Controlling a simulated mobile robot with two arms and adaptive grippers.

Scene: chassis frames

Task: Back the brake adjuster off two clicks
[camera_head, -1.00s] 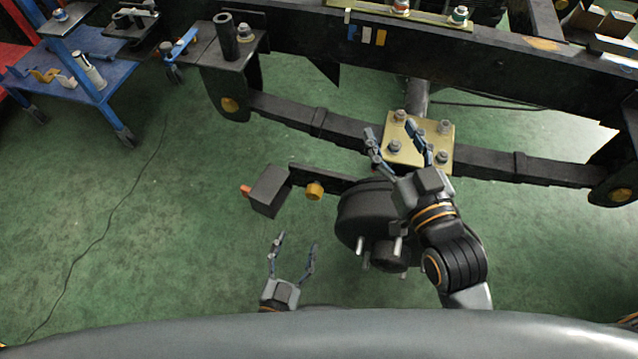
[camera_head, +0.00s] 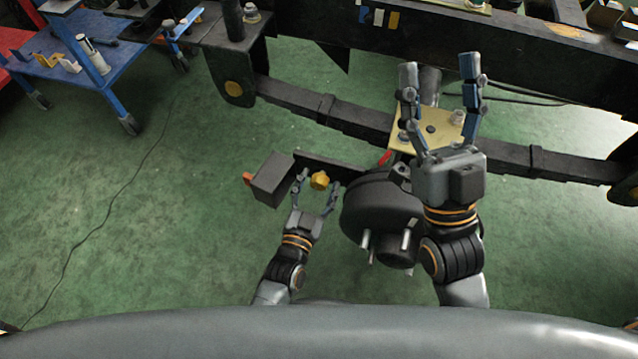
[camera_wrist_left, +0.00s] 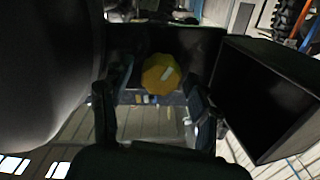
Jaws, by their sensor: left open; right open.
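A yellow knob, which looks like the brake adjuster (camera_head: 320,180), sits on a dark bar beside the round black brake drum (camera_head: 375,205). In the left wrist view the knob lies between and beyond the fingers. My right gripper (camera_head: 440,68) is open and empty above the gold plate (camera_head: 407,140), partly hiding it.
A dark box (camera_head: 272,178) with an orange end stands just left of my left gripper. A red piece (camera_head: 385,157) shows by the drum. The black chassis rail (camera_head: 500,50) and leaf spring (camera_head: 350,122) run across behind. A blue cart (camera_head: 80,75) stands upper left. Open green floor lies left.

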